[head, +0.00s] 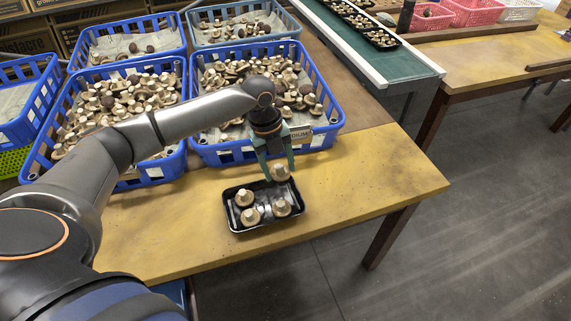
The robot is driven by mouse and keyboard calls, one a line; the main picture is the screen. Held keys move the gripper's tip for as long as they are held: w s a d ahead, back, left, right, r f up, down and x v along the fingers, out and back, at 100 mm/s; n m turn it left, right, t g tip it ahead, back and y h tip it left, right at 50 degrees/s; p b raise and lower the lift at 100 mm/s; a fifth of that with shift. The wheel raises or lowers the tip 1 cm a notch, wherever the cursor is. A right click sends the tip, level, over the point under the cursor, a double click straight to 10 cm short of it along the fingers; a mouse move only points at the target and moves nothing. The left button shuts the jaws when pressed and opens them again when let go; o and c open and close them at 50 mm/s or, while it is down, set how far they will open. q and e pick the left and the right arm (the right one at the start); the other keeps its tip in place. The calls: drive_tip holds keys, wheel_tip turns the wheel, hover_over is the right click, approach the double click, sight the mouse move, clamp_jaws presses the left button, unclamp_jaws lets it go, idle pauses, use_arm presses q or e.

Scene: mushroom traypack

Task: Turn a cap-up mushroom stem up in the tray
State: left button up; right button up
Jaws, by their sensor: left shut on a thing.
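A small black tray (236,225) sits on the yellow table and holds three mushrooms. One is at the back left (244,198), one at the front left (250,217) and one at the right (281,208). They show pale stems pointing up. My left gripper (279,168) reaches down over the tray's back right side, its teal fingers shut on another mushroom (280,174). This mushroom looks pale and is at or just above the tray's back edge; its exact tilt and any contact with the tray are unclear. My right gripper is not in view.
My left arm spans the left side above the table. The yellow table (370,170) is clear to the right of the tray. A green conveyor (385,60) runs at the back.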

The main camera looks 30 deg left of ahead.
use_arm(q)
drive_tip(key=m, duration=0.1)
drive_tip(key=a+f+m, duration=0.1)
drive_tip(key=shift+w+a+m, duration=0.1)
drive_tip(key=shift+a+m, duration=0.15)
drive_tip(key=shift+m, duration=0.15)
drive_tip(key=shift+a+f+m+g, duration=0.15)
drive_tip(key=shift+f+m+g, duration=0.1)
drive_tip(key=shift+m+g, duration=0.05)
wheel_tip(320, 180, down, 4)
drive_tip(key=b, duration=0.4)
drive_tip(key=shift+f, duration=0.15)
wheel_tip(320, 180, down, 2)
drive_tip(key=b, duration=0.2)
drive_tip(key=shift+b, duration=0.4)
drive_tip(key=shift+f, duration=0.25)
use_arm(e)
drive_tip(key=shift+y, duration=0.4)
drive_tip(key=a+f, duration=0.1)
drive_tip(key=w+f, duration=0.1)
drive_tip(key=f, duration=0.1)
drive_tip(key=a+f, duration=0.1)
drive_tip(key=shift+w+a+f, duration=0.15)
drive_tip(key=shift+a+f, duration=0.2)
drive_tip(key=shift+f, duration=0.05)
use_arm(q)
drive_tip(key=o, duration=1)
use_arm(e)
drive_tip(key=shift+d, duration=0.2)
